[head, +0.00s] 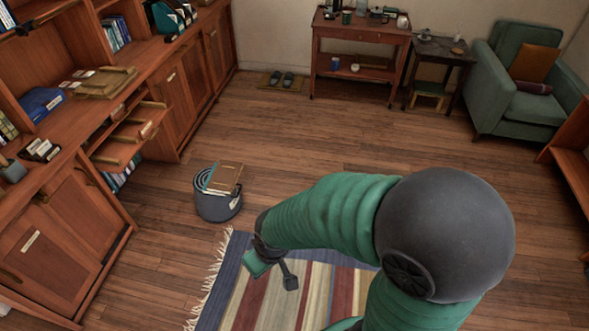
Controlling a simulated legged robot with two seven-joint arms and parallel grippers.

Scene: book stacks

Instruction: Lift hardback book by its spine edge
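A blue book (42,103) lies flat on the cabinet's counter at the left. A tan board or book (226,178) and a teal one stick up out of a round dark basket (217,203) on the floor. I cannot tell which of these is the hardback book. My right gripper (274,274) hangs over the striped rug, its two fingers spread apart with nothing seen between them. It is to the right of the basket and nearer to me, apart from every book. My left gripper is not in view.
Wooden cabinets with an open drawer (130,135) line the left side. A striped rug (262,302) lies below my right arm. A red-brown desk (358,52), a small dark table (440,52) and a green armchair (520,95) stand at the back. The middle floor is clear.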

